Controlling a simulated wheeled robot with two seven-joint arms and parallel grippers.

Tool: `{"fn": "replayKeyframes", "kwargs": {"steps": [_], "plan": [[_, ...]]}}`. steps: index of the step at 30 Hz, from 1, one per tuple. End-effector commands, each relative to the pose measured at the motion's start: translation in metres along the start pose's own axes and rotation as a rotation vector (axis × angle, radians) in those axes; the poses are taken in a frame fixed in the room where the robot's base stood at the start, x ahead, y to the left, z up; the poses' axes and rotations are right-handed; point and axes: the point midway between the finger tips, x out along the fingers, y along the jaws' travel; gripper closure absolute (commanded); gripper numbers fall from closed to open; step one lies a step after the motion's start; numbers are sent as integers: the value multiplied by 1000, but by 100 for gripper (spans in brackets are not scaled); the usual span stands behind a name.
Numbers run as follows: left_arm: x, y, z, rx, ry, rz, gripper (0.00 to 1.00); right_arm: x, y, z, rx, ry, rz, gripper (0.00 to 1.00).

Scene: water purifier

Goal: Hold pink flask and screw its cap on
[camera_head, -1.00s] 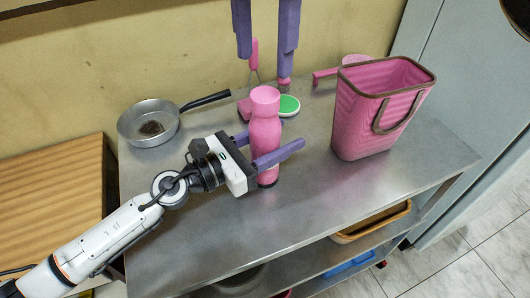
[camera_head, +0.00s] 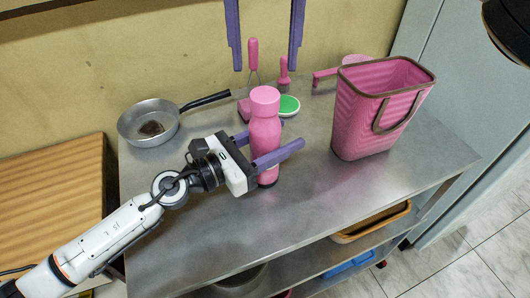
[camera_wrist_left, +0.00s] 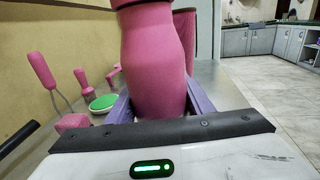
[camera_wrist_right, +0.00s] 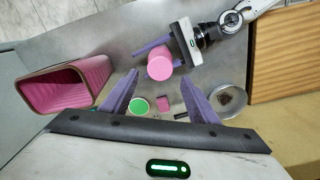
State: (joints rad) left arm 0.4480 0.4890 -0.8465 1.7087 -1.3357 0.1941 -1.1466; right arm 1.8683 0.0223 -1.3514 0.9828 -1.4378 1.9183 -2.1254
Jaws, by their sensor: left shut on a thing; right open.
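The pink flask (camera_head: 265,140) stands upright on the metal table, and it also shows in the left wrist view (camera_wrist_left: 153,70). My left gripper (camera_head: 270,146) is shut around its body, with purple fingers on both sides. A pink cap (camera_head: 264,97) appears seated on top of the flask; how tightly it is screwed cannot be told. The cap's round top (camera_wrist_right: 160,67) shows in the right wrist view. My right gripper (camera_head: 265,62) is open and empty, its fingers spread wide, above and behind the flask in the head view.
A pink basket (camera_head: 362,130) stands to the right. A pan (camera_head: 150,122) sits at the back left. Pink-handled utensils (camera_head: 253,58) and a green-topped round item (camera_head: 289,105) stand behind the flask. The front of the table (camera_head: 300,215) is clear.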

Motion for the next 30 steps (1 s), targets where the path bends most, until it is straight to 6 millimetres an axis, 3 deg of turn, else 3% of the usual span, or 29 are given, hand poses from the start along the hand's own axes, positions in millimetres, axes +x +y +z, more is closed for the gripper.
{"fn": "replayKeyframes", "kwargs": {"steps": [13,26,30], "plan": [[0,0,0,0,1,0,100,64,0,0,1,-1,1,45],[0,0,0,0,1,0,100,74,0,0,1,-1,0,45],[0,0,0,0,1,0,100,74,0,0,2,-1,0,66]]}}
